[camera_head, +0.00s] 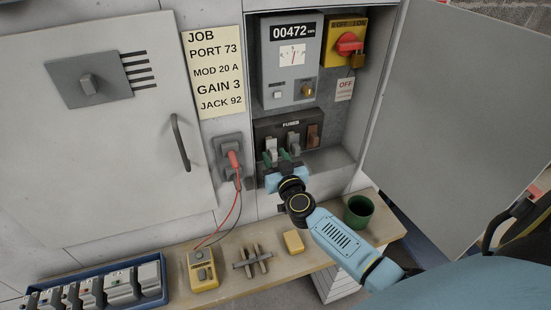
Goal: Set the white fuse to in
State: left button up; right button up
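The fuse holder (265,129), a dark block labelled FUSES, sits low inside the open grey cabinet. The white fuse (271,146) is at its left. A grey fuse (293,139) is in the middle and a brown fuse (313,136) at the right. My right gripper (276,157) is at the lower front of the holder. Its two green fingertips are apart, one at each side of the white fuse's lower end. I cannot tell whether they touch it. The gripper hides the fuse's lower part. My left gripper is not in view.
The open cabinet door (455,110) stands at the right. A meter (292,75) and a red-handled yellow switch (347,42) are above the fuses. The ledge (235,285) below bears a green cup (358,211), a yellow block (293,242) and a yellow tester (202,270).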

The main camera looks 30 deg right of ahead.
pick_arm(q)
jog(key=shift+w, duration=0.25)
pick_arm(e)
grip_shut()
jog(key=shift+x, duration=1.3)
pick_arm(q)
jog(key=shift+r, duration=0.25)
pick_arm(e)
jog(key=shift+r, duration=0.1)
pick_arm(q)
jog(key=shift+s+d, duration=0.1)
pick_arm(e)
grip_release()
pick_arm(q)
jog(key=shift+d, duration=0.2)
pick_arm(e)
jog(key=shift+w+d, duration=0.1)
jog(key=shift+d, duration=0.05)
